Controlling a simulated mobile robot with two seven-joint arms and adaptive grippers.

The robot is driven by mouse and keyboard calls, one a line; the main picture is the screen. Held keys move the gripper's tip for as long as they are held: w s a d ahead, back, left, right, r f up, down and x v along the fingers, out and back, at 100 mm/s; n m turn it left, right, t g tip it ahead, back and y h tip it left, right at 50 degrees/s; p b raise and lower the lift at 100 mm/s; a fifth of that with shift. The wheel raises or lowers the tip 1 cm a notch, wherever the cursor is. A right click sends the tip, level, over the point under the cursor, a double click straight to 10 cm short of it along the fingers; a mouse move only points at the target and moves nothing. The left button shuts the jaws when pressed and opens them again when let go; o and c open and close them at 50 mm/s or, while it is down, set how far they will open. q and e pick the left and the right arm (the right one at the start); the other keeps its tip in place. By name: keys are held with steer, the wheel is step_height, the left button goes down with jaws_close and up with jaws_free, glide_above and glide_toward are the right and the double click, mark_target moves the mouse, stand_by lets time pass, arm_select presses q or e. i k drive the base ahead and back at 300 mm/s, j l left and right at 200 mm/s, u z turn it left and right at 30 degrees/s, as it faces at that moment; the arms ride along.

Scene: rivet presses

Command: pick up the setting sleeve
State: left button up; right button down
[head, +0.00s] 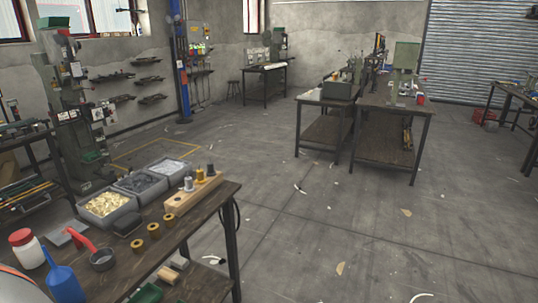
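A wooden block (195,192) stands at the back right of the near workbench (203,222). It holds three small upright pieces: a grey one (188,184), a brass-topped one (200,175) and a dark one (210,171). Three short brass-coloured cylinders stand apart in a row in front of it: a far one (168,219), a middle one (154,230) and a near one (137,246). I cannot tell which of these pieces is the setting sleeve. Neither of my grippers shows in the head view.
Bins of brass (104,206) and grey parts (142,184) line the bench's back edge. A green press (75,110) rises behind. The floor to the right is mostly open, with scattered scraps.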

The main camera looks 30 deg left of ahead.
mark_target(154, 230)
steer(key=i+l+u, duration=0.2)
steer(key=u, duration=0.2)
steer(key=i+l+u, duration=0.65)
steer(key=l+u, duration=0.2)
steer(key=i+l+u, duration=0.15)
steer(key=l+u, duration=0.25)
